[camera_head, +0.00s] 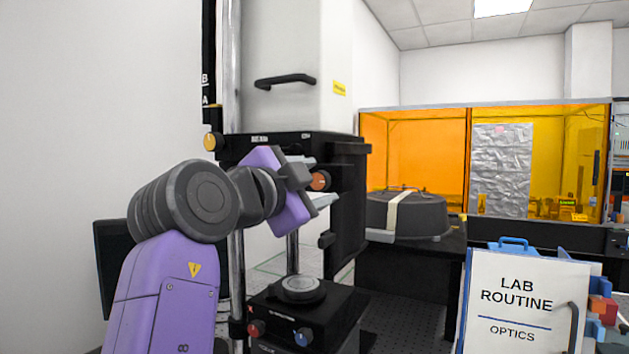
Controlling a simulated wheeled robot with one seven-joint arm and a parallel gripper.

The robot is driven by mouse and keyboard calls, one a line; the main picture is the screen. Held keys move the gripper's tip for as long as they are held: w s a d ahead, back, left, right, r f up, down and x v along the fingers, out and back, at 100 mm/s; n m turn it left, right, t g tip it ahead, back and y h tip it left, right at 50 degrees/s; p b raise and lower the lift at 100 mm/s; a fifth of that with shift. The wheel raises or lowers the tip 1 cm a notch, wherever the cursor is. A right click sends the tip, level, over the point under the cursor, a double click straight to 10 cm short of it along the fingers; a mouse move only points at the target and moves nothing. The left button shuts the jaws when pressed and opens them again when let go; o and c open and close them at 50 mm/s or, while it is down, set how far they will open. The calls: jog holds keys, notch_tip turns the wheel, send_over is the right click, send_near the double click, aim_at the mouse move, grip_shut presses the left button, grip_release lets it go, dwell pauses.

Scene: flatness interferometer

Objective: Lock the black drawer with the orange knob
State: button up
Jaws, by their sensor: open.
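The orange knob (320,181) shows on the front of the black instrument housing (347,195), just right of my gripper's dark palm part. The black drawer cannot be made out clearly, as my purple gripper covers much of the housing front. My gripper (314,182) is open and turned away from the camera. One grey finger shows above the knob's level and one below it, so the knob appears between them in the picture. I cannot tell whether either finger touches it.
A yellow knob (213,141) sits on the column at left. Below is a black stage (306,318) bearing a round disc (300,289), with red and blue knobs. A grey round case (407,215) stands behind at right. A lab routine sign (520,305) stands at front right.

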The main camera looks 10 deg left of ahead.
grip_shut()
